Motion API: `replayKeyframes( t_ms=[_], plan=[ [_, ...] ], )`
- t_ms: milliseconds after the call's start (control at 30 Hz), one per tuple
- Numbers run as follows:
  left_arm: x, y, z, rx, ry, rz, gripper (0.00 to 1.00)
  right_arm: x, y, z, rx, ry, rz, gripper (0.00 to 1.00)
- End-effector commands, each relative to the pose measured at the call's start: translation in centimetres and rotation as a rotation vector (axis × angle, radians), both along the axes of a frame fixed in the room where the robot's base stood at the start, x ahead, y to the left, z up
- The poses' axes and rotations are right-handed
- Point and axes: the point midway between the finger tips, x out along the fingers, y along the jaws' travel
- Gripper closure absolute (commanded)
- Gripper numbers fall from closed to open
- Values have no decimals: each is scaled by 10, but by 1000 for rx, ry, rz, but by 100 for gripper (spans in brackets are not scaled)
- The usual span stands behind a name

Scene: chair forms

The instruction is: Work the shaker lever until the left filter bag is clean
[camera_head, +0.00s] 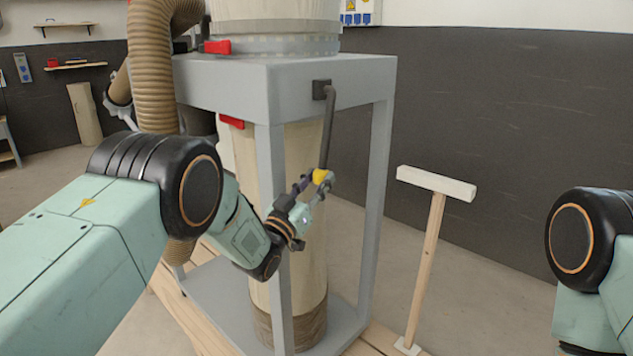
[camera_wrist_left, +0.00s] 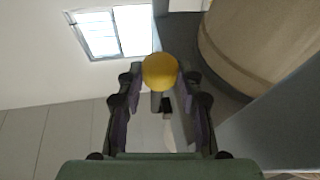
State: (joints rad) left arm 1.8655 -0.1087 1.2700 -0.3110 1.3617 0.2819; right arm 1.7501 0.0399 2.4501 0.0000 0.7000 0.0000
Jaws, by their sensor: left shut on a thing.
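The shaker lever (camera_head: 328,128) is a dark bent rod on a black pivot at the side of the grey frame, hanging down with a yellow knob at its lower end. My left gripper (camera_head: 313,184) is shut on the yellow knob, which also shows between its fingers in the left wrist view (camera_wrist_left: 160,71). The filter bag (camera_head: 312,262) is a tall beige cylinder inside the frame, darker at its bottom, partly hidden by my left arm. Another beige cylinder (camera_head: 275,12) stands on top of the frame. My right gripper is out of view; only part of my right arm shows.
The grey frame (camera_head: 376,215) stands on a wooden base. A ribbed beige hose (camera_head: 152,65) runs down at its left. A wooden T-shaped stand (camera_head: 428,240) is at the right. The floor beyond it is clear. A window (camera_wrist_left: 112,33) shows in the left wrist view.

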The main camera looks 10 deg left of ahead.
Motion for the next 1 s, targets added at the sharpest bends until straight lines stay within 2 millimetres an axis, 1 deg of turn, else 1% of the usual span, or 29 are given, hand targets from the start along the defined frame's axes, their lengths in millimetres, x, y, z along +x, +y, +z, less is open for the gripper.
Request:
replayKeyframes(
  t_ms=[33,100,133,433,567,667,1000],
  plan=[
    [0,-2,-2,5,4,-4,61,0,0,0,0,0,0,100],
    [-1,-2,-2,4,5,-4,55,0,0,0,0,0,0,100],
    [-1,-2,-2,4,5,-3,54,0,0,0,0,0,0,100],
    [0,-1,-2,3,4,-2,54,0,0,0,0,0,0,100],
    [-7,3,-6,3,6,-1,54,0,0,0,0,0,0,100],
    [-18,8,-11,2,8,0,54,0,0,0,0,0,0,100],
    [-71,33,-33,4,9,-1,54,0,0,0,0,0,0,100]
  ],
)
